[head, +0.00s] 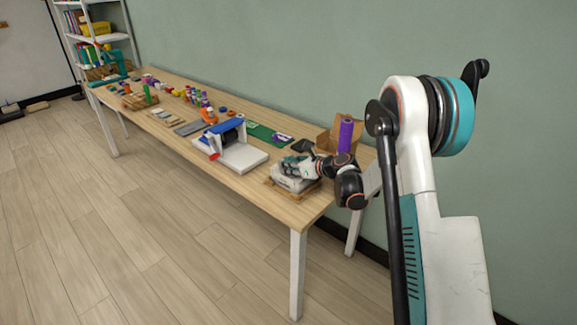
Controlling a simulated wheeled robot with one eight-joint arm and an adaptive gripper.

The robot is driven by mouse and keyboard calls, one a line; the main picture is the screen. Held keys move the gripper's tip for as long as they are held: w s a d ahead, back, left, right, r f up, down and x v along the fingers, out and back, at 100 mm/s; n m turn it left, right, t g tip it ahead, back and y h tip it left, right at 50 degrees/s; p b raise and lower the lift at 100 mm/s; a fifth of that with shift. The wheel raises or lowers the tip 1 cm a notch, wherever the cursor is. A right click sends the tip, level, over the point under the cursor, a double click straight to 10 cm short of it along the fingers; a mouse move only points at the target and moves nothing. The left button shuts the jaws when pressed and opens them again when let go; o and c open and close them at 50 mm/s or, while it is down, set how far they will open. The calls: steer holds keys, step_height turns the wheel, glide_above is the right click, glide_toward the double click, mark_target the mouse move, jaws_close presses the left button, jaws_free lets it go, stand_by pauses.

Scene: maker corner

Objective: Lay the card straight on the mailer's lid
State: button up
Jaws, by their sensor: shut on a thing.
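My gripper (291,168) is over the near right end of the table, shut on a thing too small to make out. Right under it is a pale grey-white block-like thing (292,184) on a wooden board. I cannot tell whether they touch. My arm and gripper hide part of this area.
A white machine with a blue top (232,136) stands left of my gripper. Behind my gripper are a purple cylinder (346,135) and an open cardboard box (327,139). Many small items fill the far table. The table's front edge (270,208) is clear.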

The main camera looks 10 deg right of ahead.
steer(key=shift+f+b, duration=0.3)
steer(key=shift+f, duration=0.05)
steer(key=o, duration=1)
steer(key=shift+c, duration=0.2)
steer(key=shift+s+d, duration=0.1)
